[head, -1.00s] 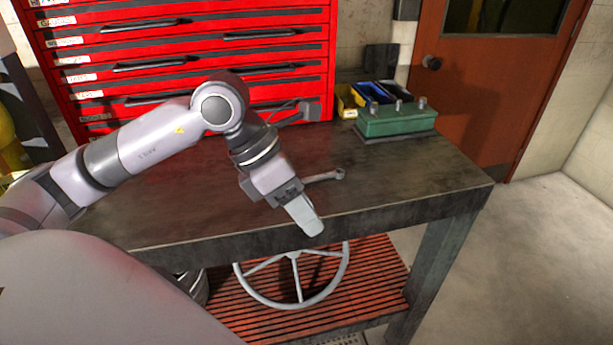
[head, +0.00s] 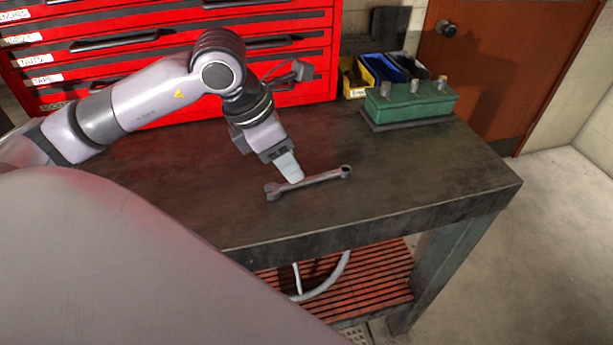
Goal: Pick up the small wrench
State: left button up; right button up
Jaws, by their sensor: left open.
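The small wrench (head: 318,179) is grey metal and lies flat on the dark workbench (head: 420,185). Its open jaw end points left and its ring end points right. My left gripper (head: 292,172) is over the wrench's left half, pointing down, with its jaws open. The fingertips overlap the wrench's back edge in the picture; I cannot tell whether they touch it. My right gripper is not in view.
A green block with metal knobs (head: 410,106) stands at the bench's back right. Behind it are yellow (head: 354,79) and blue bins (head: 383,69). A red tool chest (head: 320,62) stands at the back. The bench right of the wrench is clear.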

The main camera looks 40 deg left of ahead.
aim_at(310, 181)
pick_arm(q)
jog(key=shift+s+x, duration=0.1)
jog(key=shift+x, duration=0.9)
jog(key=shift+s+x, duration=0.15)
jog(key=shift+x, duration=0.8)
grip_shut()
jog(key=shift+r, duration=0.1)
